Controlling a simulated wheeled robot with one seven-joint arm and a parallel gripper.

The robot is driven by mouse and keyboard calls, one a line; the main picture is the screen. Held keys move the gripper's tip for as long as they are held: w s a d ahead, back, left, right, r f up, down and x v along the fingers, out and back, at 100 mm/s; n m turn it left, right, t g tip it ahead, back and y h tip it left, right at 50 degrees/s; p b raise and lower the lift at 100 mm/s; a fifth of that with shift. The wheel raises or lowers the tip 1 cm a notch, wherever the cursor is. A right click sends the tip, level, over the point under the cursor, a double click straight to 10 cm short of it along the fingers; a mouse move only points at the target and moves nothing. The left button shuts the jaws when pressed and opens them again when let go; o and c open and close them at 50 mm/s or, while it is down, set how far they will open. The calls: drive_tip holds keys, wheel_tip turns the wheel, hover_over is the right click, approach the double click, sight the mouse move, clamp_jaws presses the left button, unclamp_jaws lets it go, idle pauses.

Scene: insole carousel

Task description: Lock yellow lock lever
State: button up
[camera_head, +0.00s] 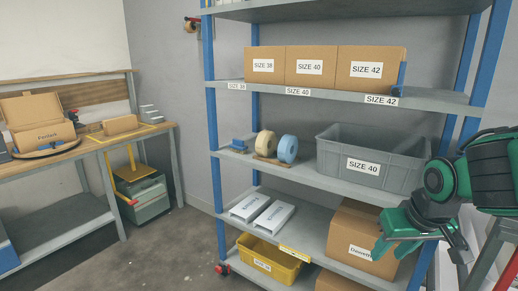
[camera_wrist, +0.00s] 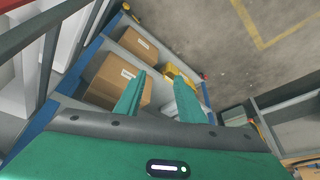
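I cannot make out a yellow lock lever for certain. A thin yellow upright bar (camera_head: 132,162) stands beside a grey-green cabinet (camera_head: 143,195) under the left workbench, with a small red part near its lower end. Whether this is the lever is too small to tell. A red-and-dark caster part (camera_head: 222,268) sits at the shelf's lower left foot. My gripper (camera_wrist: 159,77) is open and empty, its two green fingers spread apart in the wrist view. In the head view my arm is at the right, in front of the shelf and well away from the yellow bar.
The shelf (camera_head: 345,92) holds a grey bin (camera_head: 368,174), cartons (camera_head: 310,67), tape rolls (camera_head: 287,149) and a yellow bin (camera_head: 268,270). The left workbench (camera_head: 75,158) bears an open box (camera_head: 38,122) on a round turntable. Floor (camera_head: 165,245) between them is clear.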

drive_tip(key=s+d+f+m+g, duration=0.1)
drive_tip(key=s+d+m+g, duration=0.1)
drive_tip(key=s+d, duration=0.3)
drive_tip(key=s+d+m+g, duration=0.2)
drive_tip(key=s+d+m, duration=0.2)
drive_tip(key=s, duration=0.8)
drive_tip(key=shift+d+f, duration=0.35)
drive_tip(key=shift+d, duration=0.8)
drive_tip(key=shift+g, duration=0.3)
drive_tip(key=shift+c, duration=0.6)
drive_tip(key=shift+s+d, duration=0.1)
